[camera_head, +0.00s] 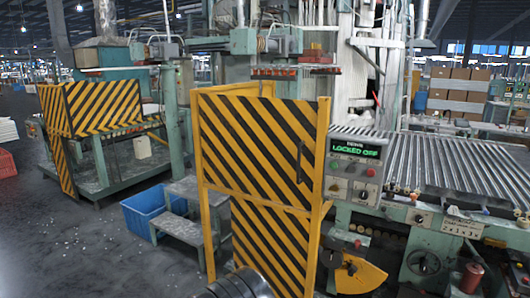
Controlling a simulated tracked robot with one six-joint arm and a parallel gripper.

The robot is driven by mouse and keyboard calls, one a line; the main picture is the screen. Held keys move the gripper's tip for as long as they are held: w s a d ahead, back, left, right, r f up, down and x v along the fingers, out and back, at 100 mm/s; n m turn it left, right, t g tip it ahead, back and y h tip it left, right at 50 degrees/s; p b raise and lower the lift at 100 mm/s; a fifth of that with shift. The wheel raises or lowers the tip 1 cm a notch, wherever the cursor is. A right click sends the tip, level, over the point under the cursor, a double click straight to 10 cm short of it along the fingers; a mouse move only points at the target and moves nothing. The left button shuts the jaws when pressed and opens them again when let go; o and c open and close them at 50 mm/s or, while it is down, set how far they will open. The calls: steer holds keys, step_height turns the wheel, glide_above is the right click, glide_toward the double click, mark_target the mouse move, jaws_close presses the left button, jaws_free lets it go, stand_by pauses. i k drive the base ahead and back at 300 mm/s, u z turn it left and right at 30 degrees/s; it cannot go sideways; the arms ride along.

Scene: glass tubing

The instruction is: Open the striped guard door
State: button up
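The guard door (255,150), with yellow and black diagonal stripes, stands upright in the middle of the view in a yellow frame. A dark vertical handle (300,163) is on its right side. The door appears to be shut, but its latch and any narrow gap cannot be made out. A grey, rounded metal part, probably of my arm, shows at the bottom edge, in front of the door's foot. My gripper's fingers are not in view.
A control panel (355,163) reading "LOCKED OFF" stands right of the door, beside a roller conveyor (450,165). A blue crate (150,215) and grey steps (185,228) stand to the left. Another striped guard (100,108) stands farther left. Floor at lower left is mostly clear.

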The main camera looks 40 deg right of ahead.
mark_target(273, 157)
steer(key=z, duration=1.05)
steer(key=k, duration=1.3)
steer(key=u, duration=0.4)
steer(key=i, duration=1.5)
steer(key=z, duration=0.6)
steer(key=i, duration=0.55)
steer(key=z, duration=0.4)
